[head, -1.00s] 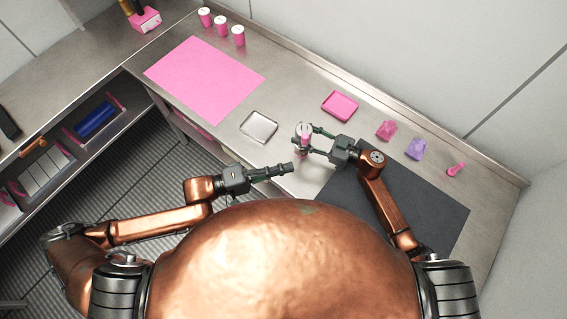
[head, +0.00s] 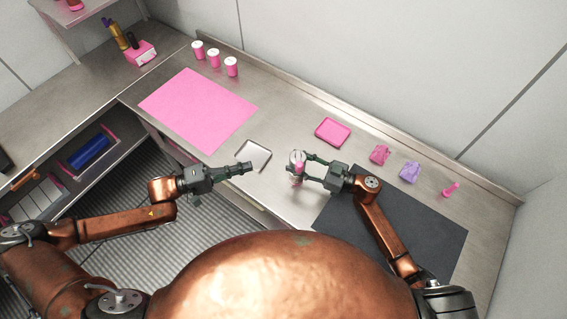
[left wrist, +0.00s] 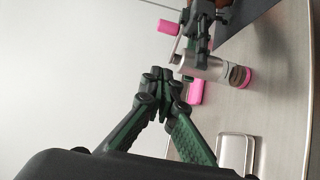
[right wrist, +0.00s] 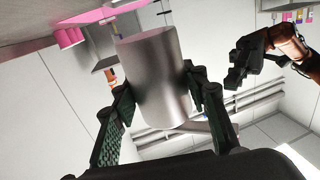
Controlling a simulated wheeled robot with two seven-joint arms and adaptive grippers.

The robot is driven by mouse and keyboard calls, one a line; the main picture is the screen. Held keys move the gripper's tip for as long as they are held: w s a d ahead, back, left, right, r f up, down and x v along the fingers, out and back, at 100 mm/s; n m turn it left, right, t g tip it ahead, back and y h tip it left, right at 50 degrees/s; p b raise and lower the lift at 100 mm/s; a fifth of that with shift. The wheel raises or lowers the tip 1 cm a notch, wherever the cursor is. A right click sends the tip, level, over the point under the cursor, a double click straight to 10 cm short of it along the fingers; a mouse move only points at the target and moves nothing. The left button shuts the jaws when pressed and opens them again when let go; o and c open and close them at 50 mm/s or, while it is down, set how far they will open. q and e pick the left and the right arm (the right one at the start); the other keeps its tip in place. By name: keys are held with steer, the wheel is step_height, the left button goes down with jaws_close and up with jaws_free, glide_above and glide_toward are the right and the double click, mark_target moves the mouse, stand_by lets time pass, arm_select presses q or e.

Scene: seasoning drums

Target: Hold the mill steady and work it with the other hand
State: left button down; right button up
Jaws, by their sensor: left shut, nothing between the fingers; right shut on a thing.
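The mill (head: 297,158) is a silvery metal cylinder with pink on it, near the middle of the counter. My right gripper (head: 302,166) is shut on its side. In the right wrist view the metal body (right wrist: 155,75) fills the space between the fingers. In the left wrist view the mill (left wrist: 205,67) shows a dark band and a pink end. I cannot tell whether it touches the counter. My left gripper (head: 250,168) is shut and empty, a short way left of the mill. Its closed fingertips (left wrist: 161,76) show in the left wrist view, apart from the mill.
A small metal tray (head: 264,166) lies just beyond my left gripper. A pink mat (head: 195,108), a pink tray (head: 333,132), pink packets (head: 380,154) and purple packets (head: 410,171) lie on the counter. White-lidded pink drums (head: 231,67) stand at the back. A dark mat (head: 400,225) is at right.

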arm_select(q)
steer(key=d, duration=1.2)
steer(key=shift+w+d, duration=0.15)
steer(key=shift+d, duration=0.15)
steer(key=shift+s+d+n+t+y, duration=0.4)
steer(key=shift+d+n+t, duration=0.25)
steer(key=shift+t, duration=0.3)
steer(key=shift+s+d+n+t+y, duration=0.3)
steer(key=shift+d+n+t+y, duration=0.25)
steer(key=shift+t, duration=0.4)
steer(key=shift+a+f, duration=0.1)
steer(key=shift+a, duration=0.1)
